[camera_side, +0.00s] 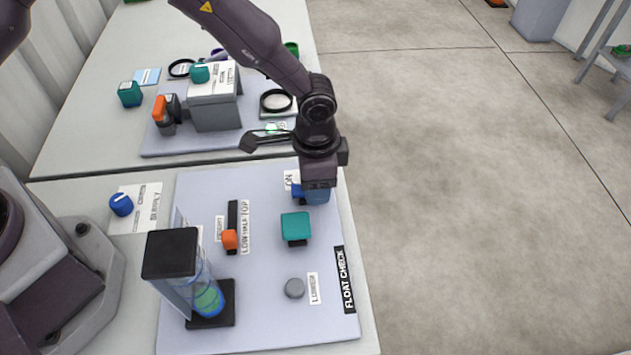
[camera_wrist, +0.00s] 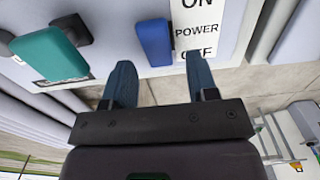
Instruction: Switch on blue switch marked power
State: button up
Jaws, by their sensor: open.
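The blue switch (camera_wrist: 154,42) is a rounded blue block beside a white label (camera_wrist: 197,28) reading ON, POWER and OFF. In the side view the blue switch (camera_side: 297,190) is partly hidden behind my gripper (camera_side: 317,194), at the board's far right. My gripper in the wrist view (camera_wrist: 158,64) is open and empty. Its two blue-grey fingertips are spread on either side of the switch's near end, close to it. I cannot tell whether they touch it, or which position the switch is in.
A teal block control (camera_side: 296,226) stands near the switch; it also shows in the wrist view (camera_wrist: 50,54). An orange slider (camera_side: 230,240), a grey knob (camera_side: 294,288) and a clear tube with a black top (camera_side: 171,254) share the board. Open floor lies to the right.

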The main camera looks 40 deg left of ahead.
jog(key=shift+f, duration=0.75)
jog(key=c, duration=0.9)
jog(key=shift+s+a+r+t+h, duration=0.15)
jog(key=shift+s+a+t+h, duration=0.05)
jog(key=shift+t+h, duration=0.7)
jog(key=shift+s+a+r+t+h, duration=0.1)
jog(key=shift+s+a+t+h, duration=0.05)
jog(key=shift+t+h, duration=0.75)
jog(key=shift+c, duration=0.2)
jog(key=o, duration=0.9)
